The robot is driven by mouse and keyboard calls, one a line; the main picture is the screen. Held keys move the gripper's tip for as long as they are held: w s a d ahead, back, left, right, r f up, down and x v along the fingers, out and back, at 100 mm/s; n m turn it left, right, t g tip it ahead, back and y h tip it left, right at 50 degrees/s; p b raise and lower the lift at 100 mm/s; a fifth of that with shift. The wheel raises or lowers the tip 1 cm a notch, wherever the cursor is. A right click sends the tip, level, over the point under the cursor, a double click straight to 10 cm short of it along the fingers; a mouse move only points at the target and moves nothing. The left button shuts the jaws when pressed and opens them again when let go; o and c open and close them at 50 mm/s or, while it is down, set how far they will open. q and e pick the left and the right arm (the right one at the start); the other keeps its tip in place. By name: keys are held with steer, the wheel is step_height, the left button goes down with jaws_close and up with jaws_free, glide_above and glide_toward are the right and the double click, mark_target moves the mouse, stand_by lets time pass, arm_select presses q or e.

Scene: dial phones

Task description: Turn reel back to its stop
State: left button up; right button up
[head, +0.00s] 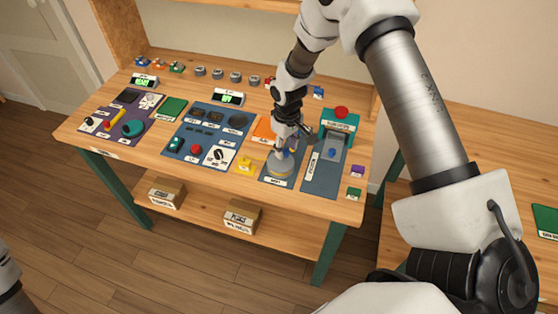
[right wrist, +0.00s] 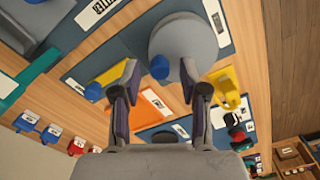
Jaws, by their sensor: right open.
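The reel (head: 281,166) is a grey disc on a blue panel near the front right of the bench. It also shows in the right wrist view (right wrist: 182,38), with a blue knob (right wrist: 160,67) at its edge. My right gripper (head: 289,146) is above the reel, pointing down. In the right wrist view its two fingers (right wrist: 160,78) are spread, with the knob in the gap between their tips. I cannot tell whether either finger touches it. The stop cannot be made out. My left gripper is out of view.
A teal device with a red button (head: 341,112) stands right of the reel. A yellow part (head: 244,165) lies to its left, and an orange panel (head: 265,128) behind it. Panels with knobs and dials fill the bench's left half. Boxes (head: 242,216) stand on the lower shelf.

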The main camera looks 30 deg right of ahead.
steer(key=shift+f+b, duration=0.35)
steer(key=shift+f, duration=0.35)
steer(key=shift+r+p, duration=0.2)
steer(key=shift+p, duration=0.15)
steer(key=c, duration=0.6)
